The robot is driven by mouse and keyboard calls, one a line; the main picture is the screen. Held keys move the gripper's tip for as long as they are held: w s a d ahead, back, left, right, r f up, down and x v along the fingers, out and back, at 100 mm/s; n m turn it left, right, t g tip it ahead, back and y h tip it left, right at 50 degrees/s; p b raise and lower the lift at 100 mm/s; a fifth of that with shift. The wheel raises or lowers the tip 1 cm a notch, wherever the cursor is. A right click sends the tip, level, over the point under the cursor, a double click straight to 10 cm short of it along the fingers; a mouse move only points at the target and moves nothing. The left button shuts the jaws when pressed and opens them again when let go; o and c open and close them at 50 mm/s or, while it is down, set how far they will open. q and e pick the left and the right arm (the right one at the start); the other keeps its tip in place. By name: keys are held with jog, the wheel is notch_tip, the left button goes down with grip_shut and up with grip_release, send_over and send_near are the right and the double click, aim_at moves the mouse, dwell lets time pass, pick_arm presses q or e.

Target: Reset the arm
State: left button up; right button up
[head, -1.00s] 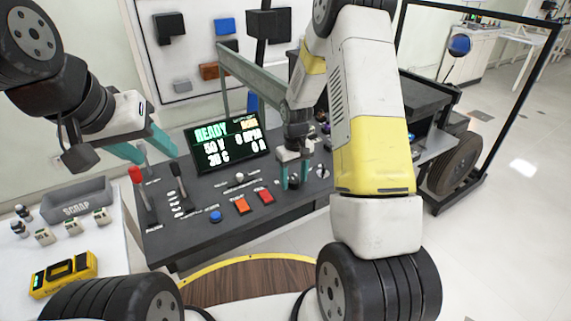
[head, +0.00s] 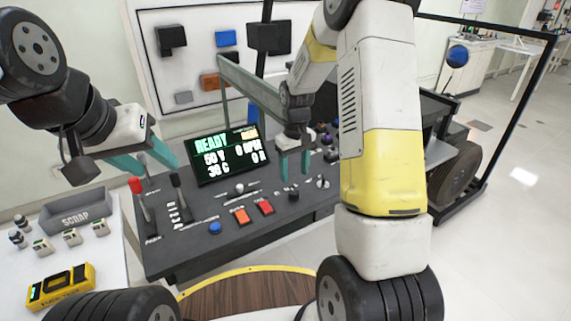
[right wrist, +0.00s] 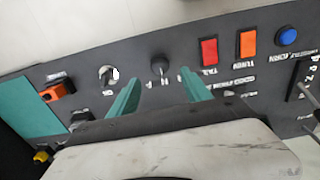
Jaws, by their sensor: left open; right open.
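My right gripper (head: 295,172) is open and empty above the black control panel (head: 215,260). Below its fingertips is a small black knob (head: 293,195). In the right wrist view this knob (right wrist: 160,65) appears between the two teal fingers (right wrist: 160,82), with a gap on both sides. My left gripper (head: 150,163) is open and empty at the panel's left side, close to the levers; I cannot tell whether it touches one.
A display (head: 228,154) reads READY, 0 RPM and 0 A. A red-topped lever (head: 137,190), a black lever (head: 178,190), a blue button (head: 214,228), an orange button (head: 240,216) and a red button (head: 264,207) stand on the panel. A grey SCRAP bin (head: 77,212) is at left.

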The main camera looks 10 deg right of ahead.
jog(key=s+r+m+t+y, duration=0.1)
jog(key=s+r+t, duration=0.1)
jog(key=s+r, duration=0.5)
jog(key=s+r+m+t, duration=0.1)
jog(key=s+r, duration=0.2)
jog(key=r, duration=0.7)
jog(key=s+a+r+t, duration=0.1)
jog(key=s+r, duration=0.2)
jog(key=s, duration=0.4)
jog(key=s+a+r+m+t+y, duration=0.1)
jog(key=s+r+t, duration=0.1)
jog(key=s+r, duration=0.2)
jog(key=s, duration=0.3)
jog(key=shift+s, duration=0.15)
pick_arm(q)
jog(key=shift+c, duration=0.2)
